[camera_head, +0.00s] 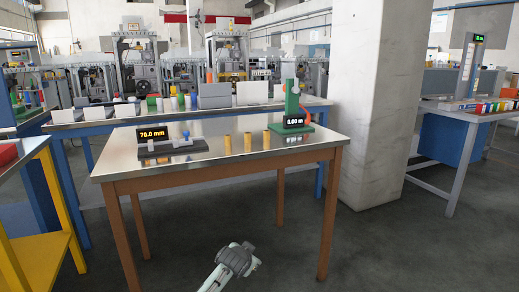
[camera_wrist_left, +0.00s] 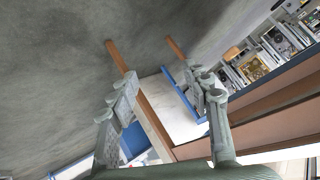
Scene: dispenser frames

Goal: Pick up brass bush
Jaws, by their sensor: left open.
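Three small brass bushes stand upright in a row on the steel-topped table (camera_head: 190,170): a left one (camera_head: 228,145), a middle one (camera_head: 247,142) and a right one (camera_head: 266,139). My left gripper (camera_head: 250,252) is low in front of the table, below its top and well apart from the bushes. In the left wrist view its two fingers (camera_wrist_left: 160,88) are spread with nothing between them. No bush shows in that view. My right gripper is not in view.
A dark gauge block with a "70.0 mm" display (camera_head: 155,134) stands left of the bushes. A green stand (camera_head: 291,102) with a "0.00" display stands right. A table leg (camera_wrist_left: 150,115) shows beyond the fingers. A thick pillar (camera_head: 375,100) stands right of the table.

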